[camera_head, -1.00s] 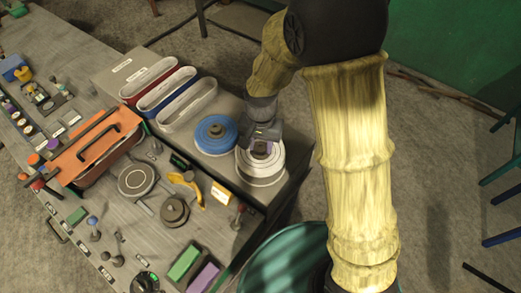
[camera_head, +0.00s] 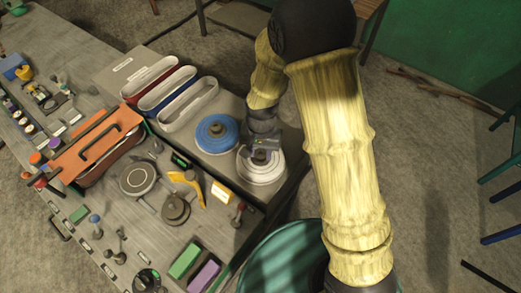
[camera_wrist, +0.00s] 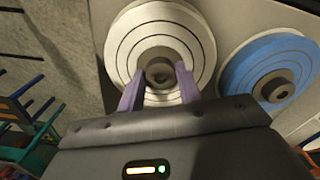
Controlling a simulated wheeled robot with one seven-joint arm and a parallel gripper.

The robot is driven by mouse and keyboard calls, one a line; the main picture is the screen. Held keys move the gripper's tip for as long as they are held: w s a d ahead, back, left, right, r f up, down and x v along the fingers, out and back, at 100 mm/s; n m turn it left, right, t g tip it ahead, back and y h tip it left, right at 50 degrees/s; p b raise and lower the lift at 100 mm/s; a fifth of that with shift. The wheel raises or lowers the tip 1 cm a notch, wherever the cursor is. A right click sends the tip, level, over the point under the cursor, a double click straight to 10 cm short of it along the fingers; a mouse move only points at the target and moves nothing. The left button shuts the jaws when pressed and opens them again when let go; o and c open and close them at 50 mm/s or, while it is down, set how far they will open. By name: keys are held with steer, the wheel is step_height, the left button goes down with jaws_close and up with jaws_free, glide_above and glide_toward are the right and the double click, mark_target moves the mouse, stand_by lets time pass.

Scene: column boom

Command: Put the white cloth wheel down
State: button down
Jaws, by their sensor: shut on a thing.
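The white cloth wheel (camera_head: 262,172) is a pale ringed disc at the right end of the grey bench, beside the blue wheel (camera_head: 215,134). My gripper (camera_head: 263,152) is above its middle. In the wrist view the two purple fingers of my gripper (camera_wrist: 160,76) are shut on the grey-brown hub of the white cloth wheel (camera_wrist: 205,45). The blue wheel (camera_wrist: 250,65) lies to the right there, apart from it. The white wheel looks flat and at or very near the bench top; I cannot tell whether it touches.
Red, blue and white oval bins (camera_head: 188,107) stand behind the wheels. An orange tray (camera_head: 105,140), a yellow-handled tool (camera_head: 188,184) and small parts lie on the lower bench to the left. The bench's right edge (camera_head: 288,190) is close to the white wheel.

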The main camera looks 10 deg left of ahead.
mark_target(262, 154)
steer(key=c, duration=1)
jaws_free()
steer(key=shift+o, duration=0.2)
step_height(262, 154, up, 12)
steer(key=b, duration=0.2)
steer(key=shift+r, duration=0.15)
steer(key=shift+d, duration=0.15)
steer(key=s+d+t, duration=0.1)
steer(key=s+d, duration=0.2)
steer(key=d, duration=0.7)
steer(key=s+d+n+t, duration=0.1)
steer(key=s+d, duration=0.2)
steer(key=d, duration=0.6)
steer(key=shift+s+d+f+n+t, duration=0.25)
steer(key=shift+s+d+n+t, duration=0.05)
steer(key=shift+d, duration=0.05)
